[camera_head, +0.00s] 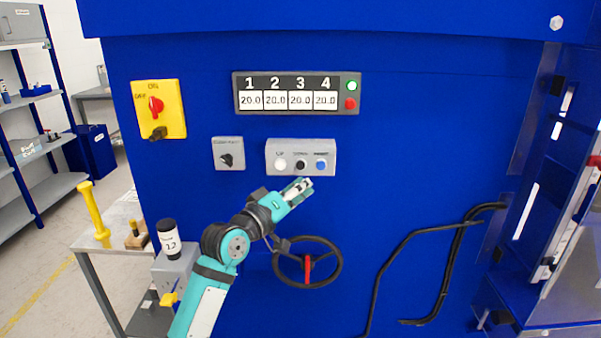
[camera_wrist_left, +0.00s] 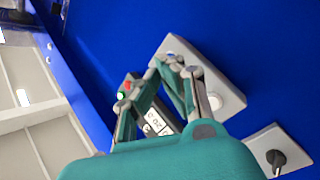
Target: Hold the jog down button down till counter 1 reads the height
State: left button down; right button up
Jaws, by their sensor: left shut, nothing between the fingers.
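The grey button box (camera_head: 328,172) on the blue machine front carries a white button (camera_head: 280,164), a black button (camera_head: 300,165) and a blue button (camera_head: 321,164). Their labels are too small to read surely. My left gripper (camera_head: 304,183) is shut and empty, just below the black button; I cannot tell whether it touches anything. In the wrist view its fingers (camera_wrist_left: 174,64) overlap the box, with the white button (camera_wrist_left: 213,102) beside them and the black one hidden. Counter 1 (camera_head: 251,100) on the display panel reads 20.0, as do the other counters. My right gripper is out of view.
A yellow switch plate (camera_head: 174,97) with a red knob and a small grey selector plate (camera_head: 229,160) are left of the box. A black handwheel (camera_head: 339,263) and dark cables (camera_head: 378,280) are below. A side table (camera_head: 100,251) stands at the left.

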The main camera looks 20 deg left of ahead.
aim_at(300, 165)
pick_arm(q)
jog(key=shift+w+a+b, duration=0.2)
jog(key=shift+w, duration=0.55)
jog(key=shift+w+a+b, duration=0.25)
jog(key=shift+w, duration=0.55)
jog(key=shift+w+a+b, duration=0.2)
jog(key=shift+w, duration=0.55)
jog(key=shift+w, duration=0.15)
jog(key=shift+w+a, duration=0.15)
jog(key=shift+w, duration=0.1)
jog(key=shift+w+a, duration=0.1)
jog(key=shift+w, duration=0.25)
dwell(5.0)
